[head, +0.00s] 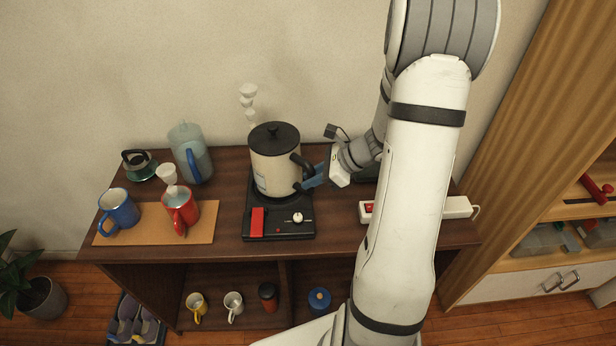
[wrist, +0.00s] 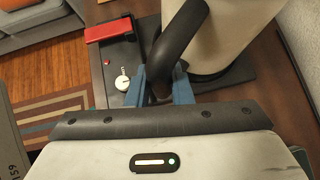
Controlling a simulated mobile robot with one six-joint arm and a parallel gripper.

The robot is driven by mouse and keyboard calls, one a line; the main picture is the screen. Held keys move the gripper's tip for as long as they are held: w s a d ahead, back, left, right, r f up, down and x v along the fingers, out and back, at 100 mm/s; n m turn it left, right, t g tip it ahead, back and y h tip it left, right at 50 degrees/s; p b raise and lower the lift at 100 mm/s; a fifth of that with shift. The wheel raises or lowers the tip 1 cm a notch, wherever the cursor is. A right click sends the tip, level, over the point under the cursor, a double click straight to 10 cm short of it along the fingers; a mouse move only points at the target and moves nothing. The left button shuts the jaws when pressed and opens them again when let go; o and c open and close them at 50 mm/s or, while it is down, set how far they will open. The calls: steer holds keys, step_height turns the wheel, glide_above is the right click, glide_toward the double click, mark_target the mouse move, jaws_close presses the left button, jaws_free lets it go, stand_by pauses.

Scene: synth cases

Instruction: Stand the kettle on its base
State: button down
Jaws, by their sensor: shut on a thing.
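The kettle (head: 274,168) is cream with a black lid, a black handle on its right and a black bottom. It is upright over the black base (head: 290,226), which has a red switch and a white knob at its front. My gripper (head: 314,179) is shut on the kettle's handle from the right. In the wrist view my blue fingers (wrist: 163,90) close around the lower handle, and the kettle's body (wrist: 232,35) shows behind. The base (wrist: 118,65) shows under and left of it. I cannot tell whether the kettle's bottom touches the base.
A blue mug (head: 118,211) and a red mug (head: 180,208) stand on a cork mat (head: 150,232) at left. A bluish pitcher (head: 192,158) stands behind. A white power strip (head: 455,207) lies right of the base. Small cups are on the shelf below.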

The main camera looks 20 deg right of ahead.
steer(key=shift+f, duration=0.15)
steer(key=c, duration=1.2)
jaws_free()
steer(key=shift+f, duration=0.1)
steer(key=v, duration=0.8)
steer(key=s+a+r+n+h, duration=0.4)
steer(key=s+a+r+n, duration=0.1)
steer(key=n, duration=0.6)
steer(key=s+a+r+n+g+h, duration=0.1)
steer(key=s+a+r+n+h, duration=0.3)
steer(key=s+a+n, duration=0.3)
steer(key=s+r+n, duration=0.1)
steer(key=s+n, duration=0.1)
steer(key=n, duration=0.3)
steer(key=shift+s+r+n+b, duration=0.15)
steer(key=shift+s+n+b, duration=0.15)
